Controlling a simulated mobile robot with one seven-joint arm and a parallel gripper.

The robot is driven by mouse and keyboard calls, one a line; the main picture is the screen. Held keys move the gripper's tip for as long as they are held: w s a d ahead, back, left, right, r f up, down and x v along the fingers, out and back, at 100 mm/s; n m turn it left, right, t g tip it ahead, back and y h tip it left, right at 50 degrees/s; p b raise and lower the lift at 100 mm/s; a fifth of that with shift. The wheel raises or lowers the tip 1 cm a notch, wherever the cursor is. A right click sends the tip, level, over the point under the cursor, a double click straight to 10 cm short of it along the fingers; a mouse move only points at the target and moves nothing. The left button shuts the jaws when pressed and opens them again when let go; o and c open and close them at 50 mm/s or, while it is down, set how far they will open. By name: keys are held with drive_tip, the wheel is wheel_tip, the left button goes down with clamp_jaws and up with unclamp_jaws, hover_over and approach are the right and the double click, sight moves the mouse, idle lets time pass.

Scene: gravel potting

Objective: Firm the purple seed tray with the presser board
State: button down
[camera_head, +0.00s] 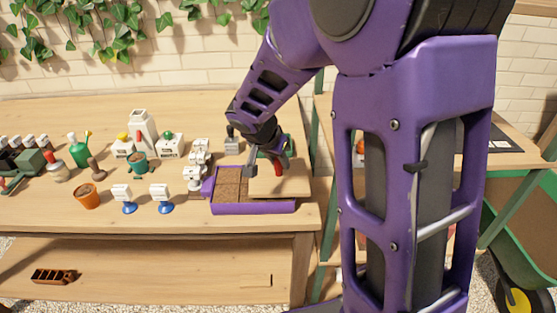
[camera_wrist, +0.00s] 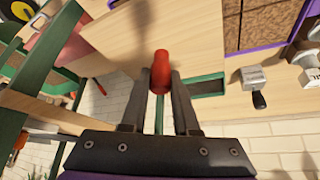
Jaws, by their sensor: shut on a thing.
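The purple seed tray (camera_head: 255,208) sits near the front right of the wooden bench. Brown soil fills its left part, and its soil cells show at the top right of the wrist view (camera_wrist: 278,20). The presser board (camera_head: 284,180) is a flat pale wooden plate with a red handle (camera_wrist: 161,68). My gripper (camera_head: 265,163) is shut on the red handle, whose end shows between the fingers in the wrist view (camera_wrist: 158,92). The board lies over the tray's right part and hides the soil there. I cannot tell whether it touches the soil.
Small white items (camera_head: 197,165) stand close to the tray's left. A grey block with a black handle (camera_head: 231,143) stands behind it. An orange pot (camera_head: 88,196) and two blue-based items (camera_head: 160,198) stand further left. The bench's right edge is close to the tray.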

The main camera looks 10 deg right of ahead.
drive_tip(key=shift+f+b, duration=0.45)
drive_tip(key=shift+f, duration=0.25)
idle(1.5)
drive_tip(key=shift+r+p, duration=0.45)
drive_tip(key=shift+r, duration=1.15)
